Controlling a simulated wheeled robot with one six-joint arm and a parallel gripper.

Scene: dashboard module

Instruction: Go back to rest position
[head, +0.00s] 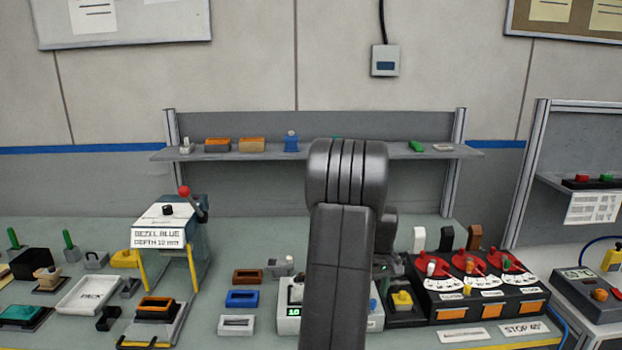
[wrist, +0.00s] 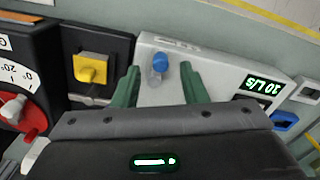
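My gripper (wrist: 160,82) shows in the wrist view with its two green fingers spread apart and nothing held between them. A blue-topped knob (wrist: 161,62) on a white module (wrist: 215,62) stands just ahead of the gap between the fingers. I cannot tell whether a finger touches the module. The module's green display (wrist: 262,88) shows upside down. In the head view my arm rises in the middle and hides the gripper and part of the white module (head: 287,325).
A black panel with red dials (head: 478,285) and a yellow switch (head: 402,300) stand right of my arm. A shelf (head: 240,155) with small parts runs behind.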

